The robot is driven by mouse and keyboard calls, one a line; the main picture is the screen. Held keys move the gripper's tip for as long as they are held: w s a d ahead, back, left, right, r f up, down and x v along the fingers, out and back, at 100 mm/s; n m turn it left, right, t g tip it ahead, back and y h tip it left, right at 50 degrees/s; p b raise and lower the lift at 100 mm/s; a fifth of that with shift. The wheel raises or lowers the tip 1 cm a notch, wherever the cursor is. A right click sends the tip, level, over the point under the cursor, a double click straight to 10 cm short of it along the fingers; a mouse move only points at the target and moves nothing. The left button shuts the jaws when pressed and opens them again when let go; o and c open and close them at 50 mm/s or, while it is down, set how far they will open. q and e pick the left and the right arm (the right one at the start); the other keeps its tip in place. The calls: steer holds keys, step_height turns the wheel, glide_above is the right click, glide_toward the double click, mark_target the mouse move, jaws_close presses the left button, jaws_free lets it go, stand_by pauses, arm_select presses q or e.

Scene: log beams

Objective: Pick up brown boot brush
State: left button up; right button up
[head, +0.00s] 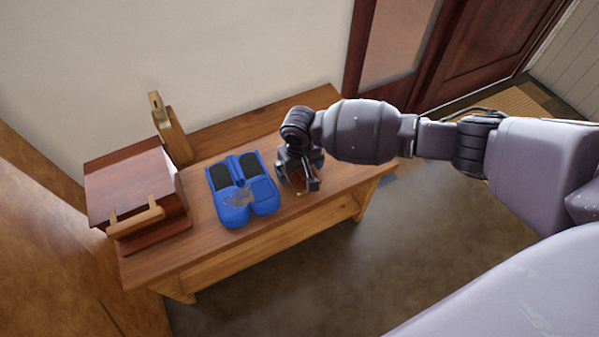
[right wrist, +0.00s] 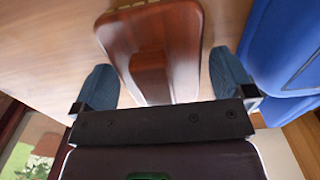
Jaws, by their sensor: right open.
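The brown boot brush (right wrist: 150,45) has a glossy red-brown wooden back and lies on the wooden bench in the right wrist view. In the head view my right gripper and wrist hide most of it. My right gripper (head: 301,184) is low over the bench, just right of the blue slippers. Its blue-grey fingers (right wrist: 163,84) are apart, one toward each side of the brush, with gaps on both sides. The near end of the brush is hidden behind the gripper's dark bar. My left gripper is not in view.
Blue slippers (head: 236,203) lie close beside my right gripper, near its right finger in the wrist view. A dark red-brown wooden box (head: 130,183) and an upright wooden piece (head: 172,136) stand at the bench's left end. The bench (head: 205,249) backs onto a pale wall.

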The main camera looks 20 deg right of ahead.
steer(key=shift+c, duration=0.3)
steer(key=c, duration=0.8)
steer(key=r+p, duration=0.1)
steer(key=r, duration=0.1)
steer(key=r+p, duration=0.1)
steer(key=r, duration=0.2)
steer(key=r+p, duration=0.1)
steer(key=r, duration=0.1)
steer(key=shift+w+r, duration=0.25)
arm_select(q)
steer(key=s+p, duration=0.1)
steer(key=p, duration=0.1)
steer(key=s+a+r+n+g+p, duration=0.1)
steer(key=p, duration=0.2)
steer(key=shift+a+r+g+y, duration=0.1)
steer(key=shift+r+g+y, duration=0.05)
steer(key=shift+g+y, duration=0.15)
arm_select(e)
steer(key=r, duration=1.2)
steer(key=shift+s+r, duration=0.3)
